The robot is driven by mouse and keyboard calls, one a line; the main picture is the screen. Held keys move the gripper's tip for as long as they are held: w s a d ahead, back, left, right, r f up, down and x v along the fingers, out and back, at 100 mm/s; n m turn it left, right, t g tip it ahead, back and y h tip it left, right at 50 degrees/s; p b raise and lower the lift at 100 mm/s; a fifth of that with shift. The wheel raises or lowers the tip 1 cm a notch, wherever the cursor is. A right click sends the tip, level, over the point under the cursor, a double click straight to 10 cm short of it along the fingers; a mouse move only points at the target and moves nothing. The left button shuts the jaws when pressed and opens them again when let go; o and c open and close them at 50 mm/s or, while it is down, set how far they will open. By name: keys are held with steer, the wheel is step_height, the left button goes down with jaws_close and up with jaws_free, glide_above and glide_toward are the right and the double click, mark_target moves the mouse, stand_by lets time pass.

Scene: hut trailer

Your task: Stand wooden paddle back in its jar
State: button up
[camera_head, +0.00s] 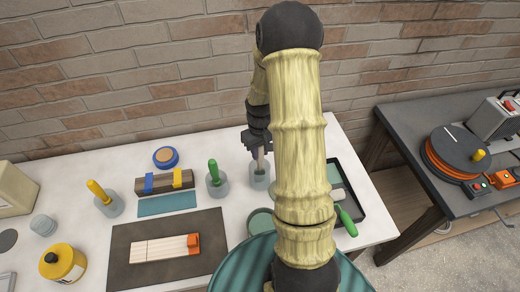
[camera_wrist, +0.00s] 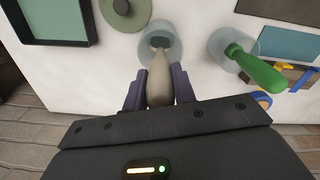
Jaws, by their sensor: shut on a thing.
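My gripper (camera_head: 258,147) is shut on the wooden paddle (camera_wrist: 159,82), a pale brown piece that narrows toward its far end. The paddle (camera_head: 262,158) points down at a grey translucent jar (camera_head: 260,180) on the white table. In the wrist view, the paddle's far end overlaps the mouth of the jar (camera_wrist: 161,36). I cannot tell how deep the tip is inside it. The gripper stays above the rim, and my arm covers part of the table to the right of the jar.
A jar with a green-handled tool (camera_head: 214,171) stands just left; a yellow-handled one (camera_head: 98,191) stands farther left. A dark tray (camera_head: 358,205) with a green-handled roller lies right. A round green container (camera_head: 261,221) sits in front. A brick wall (camera_head: 120,65) rises behind.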

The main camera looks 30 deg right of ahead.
steer(key=shift+f, duration=0.2)
steer(key=o, duration=1)
steer(key=shift+r, duration=0.1)
step_height(320, 180, up, 12)
steer(key=b, duration=0.2)
steer(key=shift+r+b, duration=0.15)
steer(key=shift+b, duration=0.15)
